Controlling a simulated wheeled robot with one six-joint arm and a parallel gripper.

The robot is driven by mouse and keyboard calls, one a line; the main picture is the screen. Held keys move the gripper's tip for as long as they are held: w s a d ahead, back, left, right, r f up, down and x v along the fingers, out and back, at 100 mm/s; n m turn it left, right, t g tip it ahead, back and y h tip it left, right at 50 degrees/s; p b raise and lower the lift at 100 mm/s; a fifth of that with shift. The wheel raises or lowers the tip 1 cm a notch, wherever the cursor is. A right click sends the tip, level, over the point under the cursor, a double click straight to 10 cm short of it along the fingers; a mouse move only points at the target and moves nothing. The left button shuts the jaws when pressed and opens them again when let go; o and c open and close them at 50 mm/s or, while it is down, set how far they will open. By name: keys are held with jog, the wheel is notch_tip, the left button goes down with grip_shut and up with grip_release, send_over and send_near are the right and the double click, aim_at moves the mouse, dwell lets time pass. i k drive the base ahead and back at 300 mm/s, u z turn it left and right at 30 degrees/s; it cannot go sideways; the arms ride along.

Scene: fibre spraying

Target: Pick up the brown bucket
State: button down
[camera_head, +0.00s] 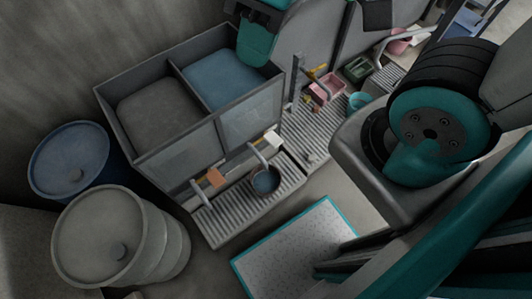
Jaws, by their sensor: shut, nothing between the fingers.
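I see no bucket that is clearly brown. A small round dark bucket (266,181) with a blue-grey inside stands on the ribbed grating, below a pale spout (262,157) at the front of the double tank. A small orange-brown block (215,177) sits left of it at the tank front; it does not look like a bucket. I cannot make out my gripper in this view. Teal and black arm-like parts fill the right side and hide what lies behind them.
A grey double tank (152,147) stands left of centre, with a blue barrel (72,160) and a pale barrel (115,235) beside it. A pink box (328,87), a green box (357,69) and a teal cup (358,102) are farther back. A teal-edged panel (292,247) lies at lower centre.

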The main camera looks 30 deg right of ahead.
aim_at(265, 184)
jog(key=z, duration=0.25)
jog(key=k, duration=1.5)
jog(key=u, duration=0.3)
